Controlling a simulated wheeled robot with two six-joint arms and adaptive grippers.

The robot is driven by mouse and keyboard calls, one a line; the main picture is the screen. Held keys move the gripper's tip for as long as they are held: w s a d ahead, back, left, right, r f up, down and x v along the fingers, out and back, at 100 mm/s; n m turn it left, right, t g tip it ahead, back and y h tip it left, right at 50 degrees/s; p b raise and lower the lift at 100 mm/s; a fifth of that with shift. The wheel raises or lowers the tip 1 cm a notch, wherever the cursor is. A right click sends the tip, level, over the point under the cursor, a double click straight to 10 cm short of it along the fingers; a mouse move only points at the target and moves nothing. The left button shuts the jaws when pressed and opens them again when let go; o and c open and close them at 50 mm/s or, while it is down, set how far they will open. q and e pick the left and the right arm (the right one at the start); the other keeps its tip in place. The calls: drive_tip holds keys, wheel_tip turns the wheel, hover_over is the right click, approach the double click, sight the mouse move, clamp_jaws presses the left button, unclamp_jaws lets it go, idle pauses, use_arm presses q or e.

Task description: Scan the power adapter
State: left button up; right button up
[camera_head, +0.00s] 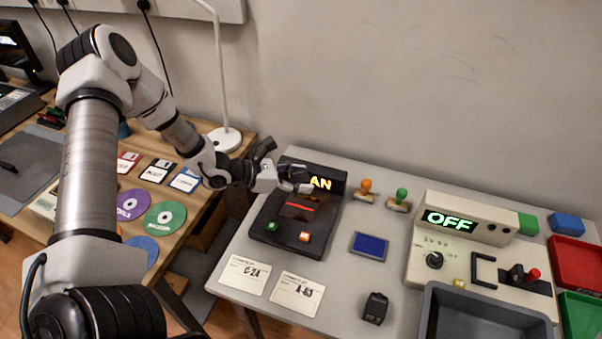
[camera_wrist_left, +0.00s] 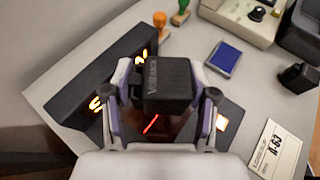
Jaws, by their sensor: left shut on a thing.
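My left gripper (camera_head: 297,181) reaches in over the dark scanner (camera_head: 262,220) from the left. In the left wrist view it is shut on a black boxy power adapter (camera_wrist_left: 166,82) with pale lettering on one side, one finger on each side of it. The adapter is above the scanner's bed, where a red light line shows. In the head view the adapter is hard to make out. The gripper hides part of the scanner's lit display, leaving "AN" visible. The scanner has a green button (camera_head: 273,237) and an orange button (camera_head: 304,237). My right gripper is not in view.
Two paper labels (camera_head: 296,294) lie in front of the scanner. Stamps (camera_head: 367,190), a blue pad (camera_head: 369,246) and a small black object (camera_head: 375,308) lie to its right. A beige device reading "OFF" (camera_head: 448,222) and a grey tray (camera_head: 485,318) stand farther right.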

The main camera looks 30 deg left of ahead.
use_arm(q)
wheel_tip(320, 180, down, 2)
drive_tip(key=shift+d+f+b, duration=0.15)
drive_tip(key=shift+f+b, duration=0.05)
drive_tip(key=shift+b, duration=0.25)
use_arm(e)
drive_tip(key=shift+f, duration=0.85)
use_arm(q)
wheel_tip(320, 180, up, 6)
drive_tip(key=p, duration=0.4)
drive_tip(key=shift+r, duration=0.15)
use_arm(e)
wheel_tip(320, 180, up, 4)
